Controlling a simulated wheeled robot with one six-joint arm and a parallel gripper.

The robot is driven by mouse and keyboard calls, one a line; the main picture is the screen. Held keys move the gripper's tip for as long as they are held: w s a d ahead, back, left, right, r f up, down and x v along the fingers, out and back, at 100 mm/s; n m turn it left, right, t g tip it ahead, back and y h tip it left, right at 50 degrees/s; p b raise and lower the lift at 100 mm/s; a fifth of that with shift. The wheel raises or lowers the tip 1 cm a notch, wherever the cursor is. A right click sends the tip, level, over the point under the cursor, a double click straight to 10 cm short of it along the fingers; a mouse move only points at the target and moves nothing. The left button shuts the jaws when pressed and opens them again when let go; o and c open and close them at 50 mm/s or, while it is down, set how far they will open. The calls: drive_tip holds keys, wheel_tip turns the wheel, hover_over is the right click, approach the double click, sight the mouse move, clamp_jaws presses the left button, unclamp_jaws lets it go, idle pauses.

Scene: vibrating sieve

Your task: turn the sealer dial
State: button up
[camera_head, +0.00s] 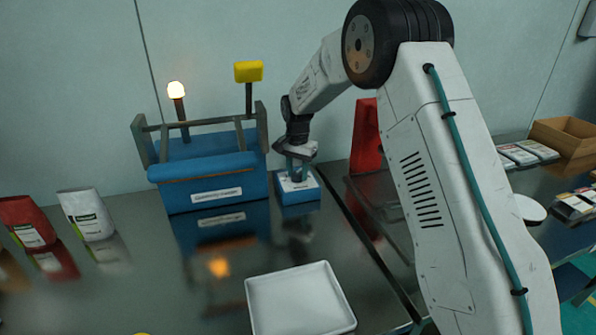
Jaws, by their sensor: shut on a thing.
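A small blue box with a white label (298,184) stands on the metal table beside the larger blue machine; it looks like the sealer's dial unit. My gripper (297,172) points down at its top and is shut on the dial there. The dial itself is mostly hidden by the fingers, so its angle cannot be told. The blue machine (215,190) has a grey frame on top, a lit lamp (176,90) on a post and a yellow block (248,71) on another post.
A white tray (262,318) lies on the table in front. A white pouch (88,214) and a red pouch (27,221) stand at the left. A red upright piece (365,135) is close right of my gripper. A cardboard box (566,137) is far right.

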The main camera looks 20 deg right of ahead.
sight(298, 173)
drive_tip(key=shift+r+m, duration=0.1)
drive_tip(key=shift+m, duration=0.3)
drive_tip(key=o, duration=1)
drive_tip(key=shift+r, duration=3.85)
